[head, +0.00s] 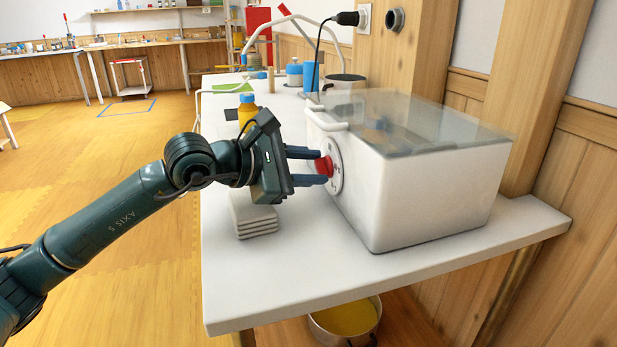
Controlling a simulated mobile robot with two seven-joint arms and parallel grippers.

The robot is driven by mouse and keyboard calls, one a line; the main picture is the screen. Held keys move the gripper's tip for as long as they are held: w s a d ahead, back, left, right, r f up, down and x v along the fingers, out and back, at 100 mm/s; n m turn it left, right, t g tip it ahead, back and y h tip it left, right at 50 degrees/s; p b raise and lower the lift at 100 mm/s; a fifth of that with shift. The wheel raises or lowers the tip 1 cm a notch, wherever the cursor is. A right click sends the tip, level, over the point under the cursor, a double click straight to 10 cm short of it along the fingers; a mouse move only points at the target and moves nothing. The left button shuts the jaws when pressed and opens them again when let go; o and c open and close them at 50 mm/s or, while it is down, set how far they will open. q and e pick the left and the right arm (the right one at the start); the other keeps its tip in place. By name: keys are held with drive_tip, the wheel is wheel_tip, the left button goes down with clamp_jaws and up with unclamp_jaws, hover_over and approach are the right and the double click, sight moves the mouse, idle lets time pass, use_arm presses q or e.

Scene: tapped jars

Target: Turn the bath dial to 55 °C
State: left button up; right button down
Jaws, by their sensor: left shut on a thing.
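The white water bath (428,195) stands on the white table with a clear lid on top. Its round dial plate (336,182) is on the side facing my left arm, with a red knob (325,166) at its centre. My left gripper (324,167) is level with the dial, its two dark fingers shut on the red knob, one above and one below. The dial's markings are too small to read, so I cannot tell the setting. My right gripper is not in the view.
The white table (290,290) is bare at its front. A stack of folded white cloths (254,222) lies below my left gripper. An orange bottle with a blue cap (247,108) stands behind it. A pot of yellow liquid (345,322) is under the table.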

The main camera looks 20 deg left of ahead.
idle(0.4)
use_arm(q)
drive_tip(key=o, duration=1)
drive_tip(key=shift+c, duration=0.2)
drive_tip(key=v, duration=1.1)
drive_tip(key=shift+s+a+f, duration=0.15)
drive_tip(key=shift+s+a, duration=0.1)
drive_tip(key=shift+s, duration=0.1)
drive_tip(key=shift+s+a+r, duration=0.35)
drive_tip(key=shift+s+a, duration=0.05)
drive_tip(key=shift+s, duration=0.15)
